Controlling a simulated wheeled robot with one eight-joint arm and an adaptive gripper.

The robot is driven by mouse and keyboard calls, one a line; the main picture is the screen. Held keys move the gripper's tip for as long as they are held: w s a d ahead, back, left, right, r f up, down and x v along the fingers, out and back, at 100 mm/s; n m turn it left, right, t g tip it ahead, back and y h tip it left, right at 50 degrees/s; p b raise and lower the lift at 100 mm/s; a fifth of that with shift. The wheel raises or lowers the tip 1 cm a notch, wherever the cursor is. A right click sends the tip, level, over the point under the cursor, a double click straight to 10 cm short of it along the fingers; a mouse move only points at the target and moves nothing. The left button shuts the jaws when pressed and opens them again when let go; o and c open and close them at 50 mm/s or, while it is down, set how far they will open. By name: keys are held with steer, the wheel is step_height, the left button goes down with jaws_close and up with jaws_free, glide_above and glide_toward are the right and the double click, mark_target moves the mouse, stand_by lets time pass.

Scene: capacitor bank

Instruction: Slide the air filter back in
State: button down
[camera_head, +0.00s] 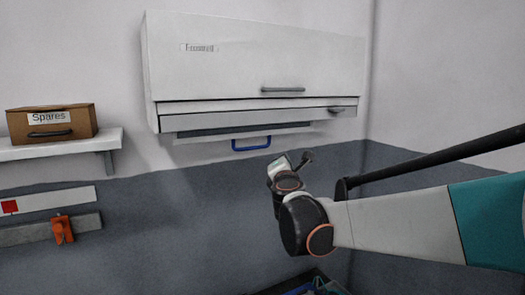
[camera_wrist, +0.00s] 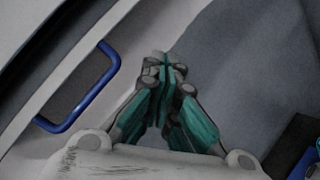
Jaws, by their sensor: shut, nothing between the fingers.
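The air filter (camera_head: 240,131) shows as a thin pale tray with a dark front strip, under the white wall cabinet (camera_head: 250,60). It sticks out below the cabinet's lower edge. A blue U-shaped handle (camera_head: 251,144) hangs from its front; it also shows in the wrist view (camera_wrist: 90,97) at the left. My gripper (camera_wrist: 163,62) is shut and empty in the wrist view, to the right of the blue handle and apart from it. In the head view my wrist (camera_head: 287,180) is below and right of the handle, and the fingertips are hard to make out.
A shelf (camera_head: 60,147) with a cardboard box (camera_head: 50,122) labelled Spares is at the left. A rail with an orange clamp (camera_head: 62,230) is below it. A grey lever (camera_head: 343,109) sits on the cabinet's lower flap. A dark bin (camera_head: 300,284) is at the bottom.

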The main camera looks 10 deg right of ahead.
steer(key=s+a+f+n+g+y+p, duration=0.1)
steer(key=s+a+n+y+p, duration=0.2)
steer(key=n, duration=0.6)
steer(key=s+a+f+n+g+y+p, duration=0.1)
steer(key=s+a+n+y, duration=0.15)
steer(key=n+y, duration=0.45)
steer(key=w+a+r+n+h+p, duration=0.1)
steer(key=w+r+p, duration=0.1)
steer(key=w, duration=0.6)
steer(key=shift+a+r+p, duration=0.3)
steer(key=shift+a+p, duration=0.1)
steer(key=shift+p, duration=0.3)
steer(key=shift+s+r, duration=0.1)
steer(key=shift+s, duration=0.05)
step_height(320, 180, up, 4)
steer(key=shift+r+p, duration=0.15)
steer(key=shift+p, duration=0.75)
steer(key=shift+w, duration=0.2)
